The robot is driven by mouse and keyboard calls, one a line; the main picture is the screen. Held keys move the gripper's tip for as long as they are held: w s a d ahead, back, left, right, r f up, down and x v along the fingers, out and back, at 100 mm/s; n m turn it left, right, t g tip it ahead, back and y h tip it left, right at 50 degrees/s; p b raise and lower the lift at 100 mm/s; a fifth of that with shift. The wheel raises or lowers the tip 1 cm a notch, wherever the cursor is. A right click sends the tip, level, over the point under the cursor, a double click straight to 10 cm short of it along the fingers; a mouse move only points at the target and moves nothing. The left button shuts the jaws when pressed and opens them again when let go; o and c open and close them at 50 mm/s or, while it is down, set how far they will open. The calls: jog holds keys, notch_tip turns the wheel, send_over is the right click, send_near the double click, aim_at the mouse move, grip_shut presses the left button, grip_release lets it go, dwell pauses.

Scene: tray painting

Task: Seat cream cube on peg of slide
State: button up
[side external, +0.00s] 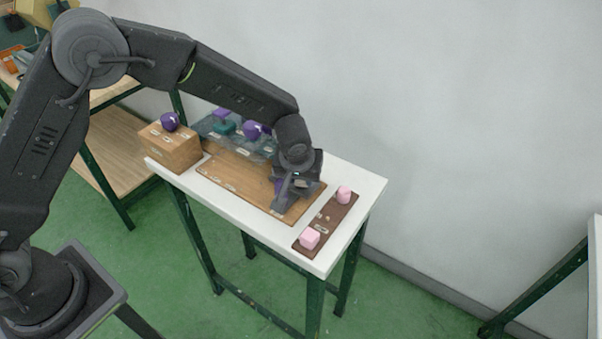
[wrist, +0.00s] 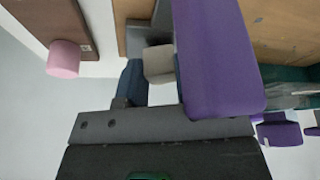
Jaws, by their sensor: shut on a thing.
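My gripper (side external: 284,200) is over the right part of the wooden tray, pointing down. In the wrist view the cream cube (wrist: 158,63) sits between a dark finger and a long purple bar (wrist: 215,65), which looks like the near finger. My gripper is shut on the cube. The cube is hidden in the side view. The slide seems to be the dark brown board (side external: 340,213), to the right of my gripper. It carries a pink cube (side external: 310,238) at its front end and a pink cylinder (side external: 344,195) at its back end. I cannot clearly make out its peg.
The wooden tray (side external: 228,180) lies mid-table. A wooden box (side external: 172,152) with a purple piece (side external: 169,121) on top stands at the left. Behind the tray are a grey holder (side external: 208,131), a teal piece (side external: 224,128) and purple pieces (side external: 253,131). White table (side external: 370,187) shows around the board.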

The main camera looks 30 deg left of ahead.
jog(key=shift+f, duration=0.2)
dwell(0.5)
jog(key=o, duration=1)
jog(key=shift+c, duration=0.3)
jog(key=shift+o, duration=1.6)
jog(key=shift+s, duration=0.1)
